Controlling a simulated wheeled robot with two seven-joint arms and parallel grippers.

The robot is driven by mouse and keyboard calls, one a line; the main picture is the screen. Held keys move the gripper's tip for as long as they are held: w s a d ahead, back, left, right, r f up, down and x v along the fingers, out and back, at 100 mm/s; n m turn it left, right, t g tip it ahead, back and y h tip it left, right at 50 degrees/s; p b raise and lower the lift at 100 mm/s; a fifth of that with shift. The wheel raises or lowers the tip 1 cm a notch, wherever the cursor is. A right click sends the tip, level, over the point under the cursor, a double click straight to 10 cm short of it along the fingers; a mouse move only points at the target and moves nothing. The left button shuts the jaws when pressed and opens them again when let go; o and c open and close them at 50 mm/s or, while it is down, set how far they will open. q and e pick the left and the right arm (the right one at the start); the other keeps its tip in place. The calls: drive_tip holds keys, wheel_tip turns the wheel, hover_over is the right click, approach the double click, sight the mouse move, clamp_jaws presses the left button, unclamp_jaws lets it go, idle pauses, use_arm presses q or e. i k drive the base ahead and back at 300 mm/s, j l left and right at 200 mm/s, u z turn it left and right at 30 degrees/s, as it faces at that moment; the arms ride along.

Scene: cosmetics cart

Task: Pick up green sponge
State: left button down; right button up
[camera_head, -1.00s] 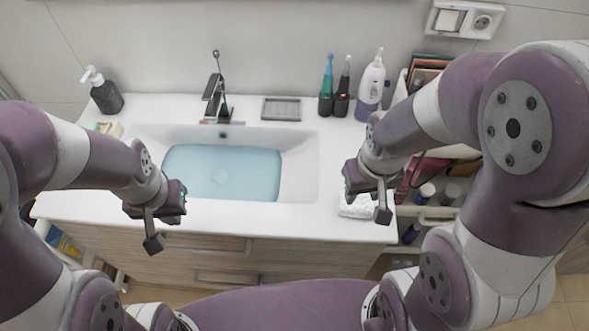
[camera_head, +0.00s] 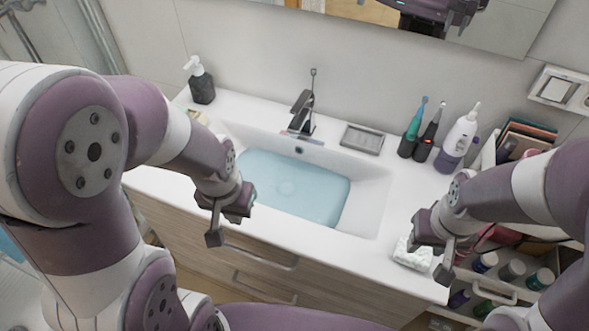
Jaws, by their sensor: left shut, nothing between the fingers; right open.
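A small pale yellow-green item (camera_head: 198,116), possibly the green sponge, lies at the left end of the white counter (camera_head: 390,272), beyond my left arm. The arm hides part of it, so I cannot tell for sure. My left gripper (camera_head: 214,234) is shut and empty over the counter's front edge, left of the basin. It is apart from the item. My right gripper (camera_head: 445,268) is open near the counter's front right, beside a white patterned cloth-like item (camera_head: 413,253), and holds nothing that I can see.
The sink (camera_head: 370,205) holds bluish water, with a faucet (camera_head: 302,112) behind. A dark soap bottle (camera_head: 201,86) stands back left. A soap dish (camera_head: 361,138), toothbrushes (camera_head: 411,142) and a white-purple bottle (camera_head: 458,142) stand back right. A cart with bottles (camera_head: 512,270) is at right.

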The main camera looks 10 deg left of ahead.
sight(421, 260)
drive_tip(key=l+u, duration=0.35)
drive_tip(key=k+l+u, duration=0.15)
drive_tip(key=l+u, duration=0.2)
